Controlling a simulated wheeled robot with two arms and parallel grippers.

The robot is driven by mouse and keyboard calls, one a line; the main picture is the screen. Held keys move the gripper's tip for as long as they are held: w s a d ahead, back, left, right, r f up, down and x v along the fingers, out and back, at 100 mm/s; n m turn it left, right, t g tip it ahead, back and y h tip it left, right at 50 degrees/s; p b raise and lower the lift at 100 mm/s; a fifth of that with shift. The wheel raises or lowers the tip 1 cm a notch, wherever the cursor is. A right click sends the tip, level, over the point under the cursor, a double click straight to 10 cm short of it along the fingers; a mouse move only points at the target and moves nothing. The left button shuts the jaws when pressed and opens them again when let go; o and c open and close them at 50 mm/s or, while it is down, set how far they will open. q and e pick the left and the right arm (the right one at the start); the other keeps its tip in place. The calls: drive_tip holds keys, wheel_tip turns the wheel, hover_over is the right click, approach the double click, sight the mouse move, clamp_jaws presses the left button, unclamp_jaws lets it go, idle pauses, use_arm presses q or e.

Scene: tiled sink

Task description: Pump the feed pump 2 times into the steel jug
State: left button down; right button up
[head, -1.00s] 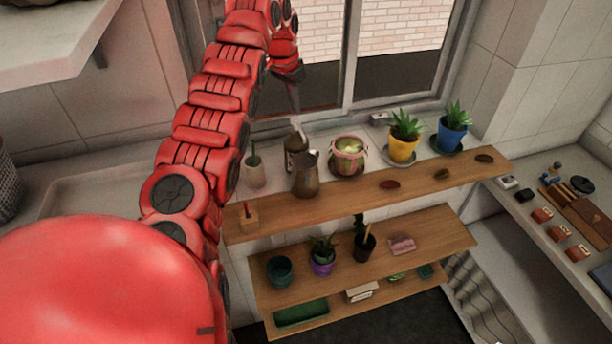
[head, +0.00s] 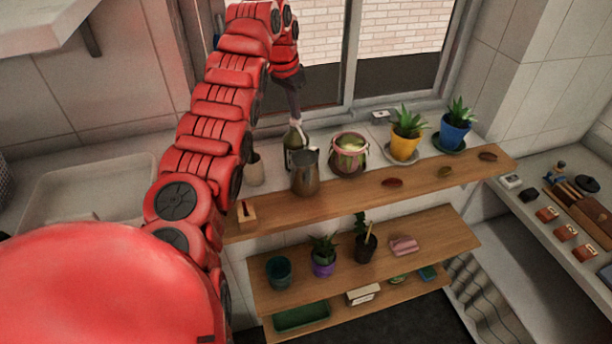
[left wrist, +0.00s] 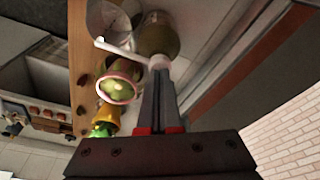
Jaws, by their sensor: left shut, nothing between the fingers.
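The feed pump (head: 296,139) is a dark green bottle with a pale pump head, standing upright behind the steel jug on the top wooden shelf area below the window. In the left wrist view its white head (left wrist: 158,62) has a long spout pointing left, over or near the jug. The steel jug (head: 305,175) is a dull metal pitcher, upright in front of the pump. My left gripper (head: 297,119) is shut and empty, pointing down with its fingertips at the pump head, seemingly touching it. It also shows in the left wrist view (left wrist: 158,72). My right gripper is out of view.
A pink-rimmed pot (head: 349,154), a yellow planter (head: 404,148) and a blue planter (head: 453,136) stand right of the jug. A light cup (head: 254,170) stands to the left, beside my arm. The window (head: 400,60) is close behind.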

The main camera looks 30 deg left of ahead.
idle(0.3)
use_arm(q)
drive_tip(key=shift+w+p+v, duration=0.15)
drive_tip(key=shift+p+v, duration=0.4)
drive_tip(key=shift+v, duration=0.2)
drive_tip(key=shift+w+p+v, duration=0.15)
drive_tip(key=shift+p+v, duration=0.4)
drive_tip(key=shift+v, duration=0.15)
drive_tip(key=shift+r, duration=0.1)
drive_tip(key=shift+r, duration=0.1)
drive_tip(key=p+v, duration=0.2)
drive_tip(key=v, duration=0.1)
drive_tip(key=w+p+v, duration=0.1)
drive_tip(key=p+v, duration=0.1)
drive_tip(key=p, duration=0.1)
drive_tip(key=shift+d+r, duration=0.1)
drive_tip(key=shift+r, duration=0.4)
drive_tip(key=shift+f, duration=0.1)
